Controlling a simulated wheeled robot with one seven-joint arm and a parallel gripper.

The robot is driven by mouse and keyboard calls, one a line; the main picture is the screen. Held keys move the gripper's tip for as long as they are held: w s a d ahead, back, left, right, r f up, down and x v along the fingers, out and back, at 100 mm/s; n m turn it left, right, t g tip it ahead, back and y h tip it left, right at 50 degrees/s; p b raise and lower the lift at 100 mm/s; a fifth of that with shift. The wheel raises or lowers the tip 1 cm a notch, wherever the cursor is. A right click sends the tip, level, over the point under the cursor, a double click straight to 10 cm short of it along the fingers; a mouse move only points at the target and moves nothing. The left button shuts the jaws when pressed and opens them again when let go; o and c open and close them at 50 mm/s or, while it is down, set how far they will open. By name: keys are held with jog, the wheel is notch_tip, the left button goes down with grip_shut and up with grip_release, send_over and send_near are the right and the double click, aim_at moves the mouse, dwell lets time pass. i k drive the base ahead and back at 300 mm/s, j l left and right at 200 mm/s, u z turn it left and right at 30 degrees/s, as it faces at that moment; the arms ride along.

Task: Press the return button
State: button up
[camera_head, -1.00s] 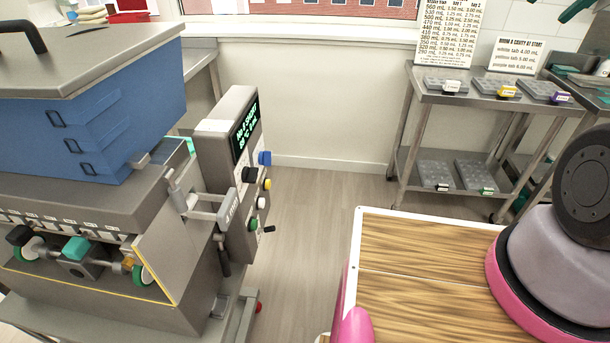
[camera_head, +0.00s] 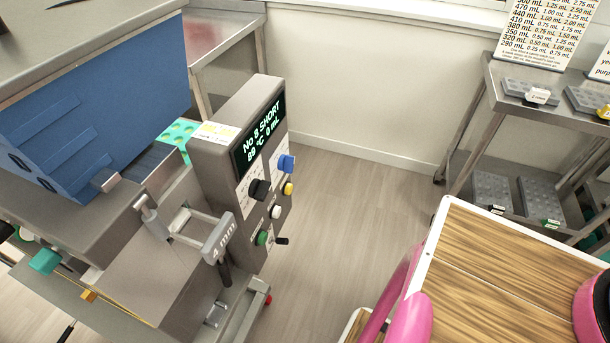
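The depositor's grey control panel (camera_head: 240,170) stands upright left of the middle. Its dark display (camera_head: 259,135) shows green text that seems to read "No 8 SHORT, 89 °C, 0 mL". Below it are a blue knob (camera_head: 286,163), a black knob (camera_head: 259,190), a yellow button (camera_head: 288,188), a white button (camera_head: 275,212), a green button (camera_head: 262,238) and a small black lever (camera_head: 281,241). The labels beside them are too small to read, so I cannot tell which is the return button. My gripper is not in view.
The blue hopper (camera_head: 100,115) and a bracket marked "4 mm" (camera_head: 219,238) are left of the panel. A red knob (camera_head: 267,299) sits low on the machine. Open floor (camera_head: 345,215) lies right of the panel. A steel shelf (camera_head: 500,105) with grey trays stands at the right.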

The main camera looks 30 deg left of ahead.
aim_at(288, 189)
jog(key=i, duration=0.9)
jog(key=i+l+u, duration=0.1)
jog(key=i+u, duration=0.4)
jog(key=u, duration=0.95)
jog(key=i+l+u, duration=0.1)
jog(key=u, duration=0.4)
jog(key=l+u, duration=0.1)
jog(key=u, duration=0.9)
jog(key=l+u, duration=0.1)
jog(key=u, duration=0.35)
jog(key=k+z, duration=0.25)
jog(key=k+l+z, duration=0.25)
jog(key=k+j, duration=0.05)
jog(key=j, duration=0.05)
